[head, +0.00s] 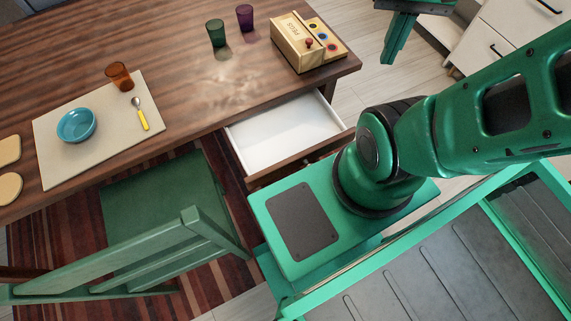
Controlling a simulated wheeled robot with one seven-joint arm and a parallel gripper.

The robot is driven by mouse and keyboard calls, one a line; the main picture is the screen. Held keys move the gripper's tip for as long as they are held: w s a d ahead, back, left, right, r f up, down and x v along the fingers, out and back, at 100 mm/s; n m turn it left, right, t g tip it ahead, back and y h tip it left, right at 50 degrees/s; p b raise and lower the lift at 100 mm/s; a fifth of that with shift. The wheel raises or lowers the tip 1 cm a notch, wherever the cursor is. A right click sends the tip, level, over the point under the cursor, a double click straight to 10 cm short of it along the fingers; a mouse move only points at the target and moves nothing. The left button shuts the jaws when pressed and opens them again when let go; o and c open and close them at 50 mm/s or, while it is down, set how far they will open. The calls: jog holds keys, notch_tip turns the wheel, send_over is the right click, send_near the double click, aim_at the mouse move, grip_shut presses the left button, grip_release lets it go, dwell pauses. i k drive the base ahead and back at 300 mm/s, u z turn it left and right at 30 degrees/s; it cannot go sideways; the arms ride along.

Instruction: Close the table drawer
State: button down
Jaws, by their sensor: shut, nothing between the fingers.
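The table drawer (285,131) is pulled out from under the wooden table's right end. Its white inside is empty in the part that shows. The drawer's wooden front (262,179) faces my base, and my arm's lower link hides part of its right side. My gripper (388,60) is at the top of the head view, to the right of the table corner, well apart from the drawer. Its green fingers point downward, are shut together and hold nothing.
The wooden table (190,60) carries a wooden box (300,42), green (216,33) and purple (245,17) cups, and a placemat (60,150) with a blue bowl (76,125). A green chair (165,210) stands left of the drawer. White cabinets (490,45) are at upper right.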

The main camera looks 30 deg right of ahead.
aim_at(269, 144)
jog(key=k, duration=1)
jog(key=z, duration=1.75)
jog(key=i, duration=1.15)
jog(key=u, duration=1.9)
